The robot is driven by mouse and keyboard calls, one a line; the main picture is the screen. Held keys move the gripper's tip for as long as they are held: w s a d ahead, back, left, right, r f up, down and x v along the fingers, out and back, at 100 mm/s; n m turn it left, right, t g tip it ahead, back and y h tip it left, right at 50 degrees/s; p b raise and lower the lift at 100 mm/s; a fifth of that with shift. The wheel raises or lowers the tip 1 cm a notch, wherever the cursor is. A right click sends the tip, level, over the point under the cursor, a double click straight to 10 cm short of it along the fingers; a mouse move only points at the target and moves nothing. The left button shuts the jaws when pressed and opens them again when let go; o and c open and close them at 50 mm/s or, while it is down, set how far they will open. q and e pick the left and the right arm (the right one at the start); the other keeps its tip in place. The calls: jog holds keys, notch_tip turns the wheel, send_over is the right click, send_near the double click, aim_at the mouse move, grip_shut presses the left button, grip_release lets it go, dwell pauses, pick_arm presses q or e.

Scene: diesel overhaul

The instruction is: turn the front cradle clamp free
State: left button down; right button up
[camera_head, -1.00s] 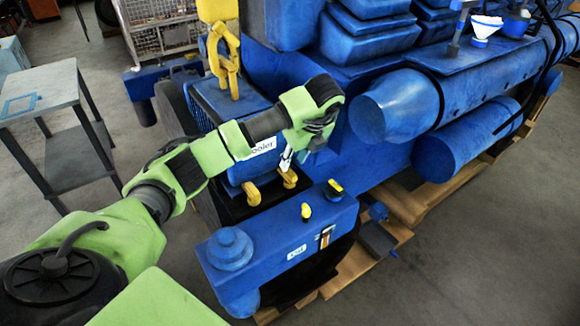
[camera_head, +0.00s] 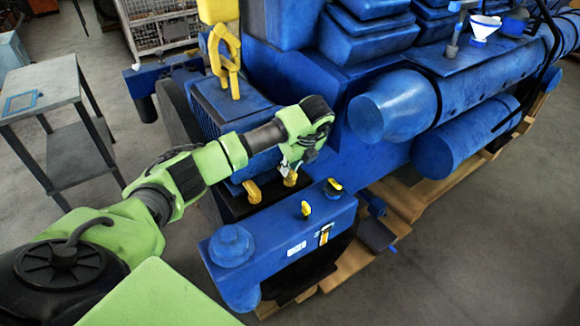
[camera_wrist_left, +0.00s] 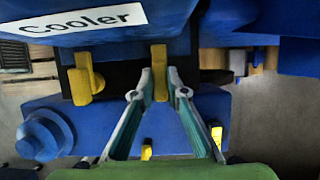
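Two yellow cradle clamps stand at the foot of the blue cooler, a left one (camera_head: 253,192) and a right one (camera_head: 290,178). In the left wrist view the left clamp (camera_wrist_left: 86,80) is clear of my gripper. The right clamp (camera_wrist_left: 159,73) stands upright between the fingertips. My left gripper (camera_head: 289,166) points down at this right clamp, with its fingers (camera_wrist_left: 160,78) on either side and very close to it. The fingers look open, with narrow gaps; contact is not clear. The cooler (camera_wrist_left: 120,35) carries a white "Cooler" label. My right gripper is not in view.
A blue housing (camera_head: 285,235) with a round cap and small yellow-topped parts stands in front of the clamps. The big blue engine (camera_head: 320,90) rises behind, on a wooden pallet (camera_head: 405,205). A grey side table (camera_head: 45,95) stands at the left.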

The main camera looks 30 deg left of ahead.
pick_arm(q)
jog(key=shift+f+m+t+b, duration=0.2)
jog(key=shift+m+t+b, duration=0.2)
jog(key=shift+m+b, duration=0.55)
jog(key=m+t+h+b, duration=0.1)
jog(key=m+b, duration=0.2)
jog(key=b, duration=0.1)
jog(key=m+h+b, duration=0.1)
jog(key=m+b, duration=0.2)
jog(key=b, duration=0.1)
jog(key=shift+a+m+t, duration=0.1)
jog(key=shift+m+t, duration=0.15)
jog(key=shift+t, duration=0.15)
jog(key=shift+m+h+b, duration=0.4)
jog(key=shift+m+b, duration=0.6)
jog(key=m+h+b, duration=0.1)
jog(key=m, duration=0.2)
jog(key=shift+r+b, duration=0.1)
jog(key=shift+b, duration=0.3)
jog(key=shift+r+m+h+b, duration=0.15)
jog(key=shift+m+h, duration=0.3)
jog(key=shift+m, duration=0.65)
jog(key=shift+m+h+b, duration=0.15)
jog(key=shift+m+h, duration=0.3)
jog(key=shift+m, duration=0.65)
jog(key=c, duration=2)
grip_release()
